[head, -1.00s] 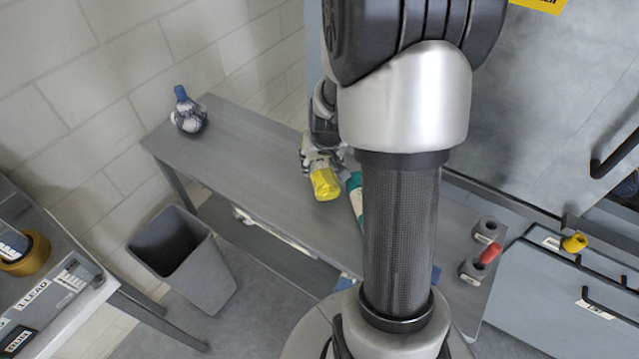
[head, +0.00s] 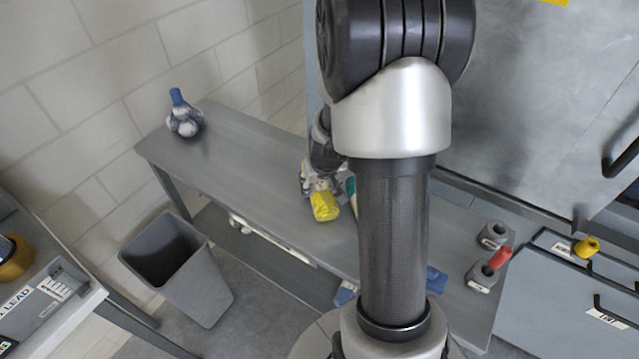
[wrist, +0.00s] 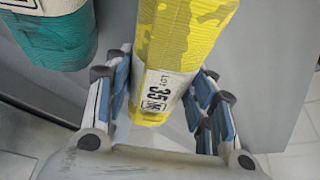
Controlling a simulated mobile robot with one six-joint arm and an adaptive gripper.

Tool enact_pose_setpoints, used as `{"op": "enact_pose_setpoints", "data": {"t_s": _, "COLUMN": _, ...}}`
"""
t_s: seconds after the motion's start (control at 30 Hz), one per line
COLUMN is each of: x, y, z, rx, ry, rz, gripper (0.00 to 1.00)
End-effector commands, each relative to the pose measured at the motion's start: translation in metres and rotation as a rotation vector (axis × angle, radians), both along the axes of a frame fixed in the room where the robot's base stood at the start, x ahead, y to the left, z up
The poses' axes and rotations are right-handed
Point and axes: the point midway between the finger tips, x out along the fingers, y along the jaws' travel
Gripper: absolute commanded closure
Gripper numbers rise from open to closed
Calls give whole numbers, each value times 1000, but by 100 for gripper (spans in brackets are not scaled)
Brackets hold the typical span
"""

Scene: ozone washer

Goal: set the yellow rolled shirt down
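The yellow rolled shirt (head: 325,206) is at my gripper over the middle of the grey bench, near its front edge. In the wrist view the shirt (wrist: 180,45) lies between the two blue-padded fingers, its white label facing me. My gripper (wrist: 160,95) appears shut on it, with the pads close along both sides. Whether the shirt touches the bench top is hard to tell. A teal roll (wrist: 55,35) lies close beside it, left in the wrist view. My arm hides most of that roll in the head view.
The bench (head: 245,160) has free room left of my gripper. A blue-and-white bundle (head: 185,117) stands at its far left end. Grey holders, one with a red piece (head: 499,258), sit at the right. A grey bin (head: 190,285) stands on the floor in front.

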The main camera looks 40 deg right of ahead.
Motion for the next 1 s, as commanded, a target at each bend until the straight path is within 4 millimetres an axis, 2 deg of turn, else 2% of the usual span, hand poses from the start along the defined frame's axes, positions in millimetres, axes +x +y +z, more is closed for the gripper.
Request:
{"op": "enact_pose_setpoints", "data": {"t_s": 0.27, "x": 0, "y": 0, "z": 0, "rx": 0, "ry": 0, "rz": 0, "gripper": 31}}
{"op": "enact_pose_setpoints", "data": {"t_s": 0.67, "x": 0, "y": 0, "z": 4, "rx": 0, "ry": 0, "rz": 0, "gripper": 30}}
{"op": "enact_pose_setpoints", "data": {"t_s": 0.77, "x": -4, "y": 2, "z": 18, "rx": -1, "ry": -2, "rz": 0, "gripper": 30}}
{"op": "enact_pose_setpoints", "data": {"t_s": 1.0, "x": -22, "y": 10, "z": 68, "rx": -1, "ry": -3, "rz": 0, "gripper": 30}}
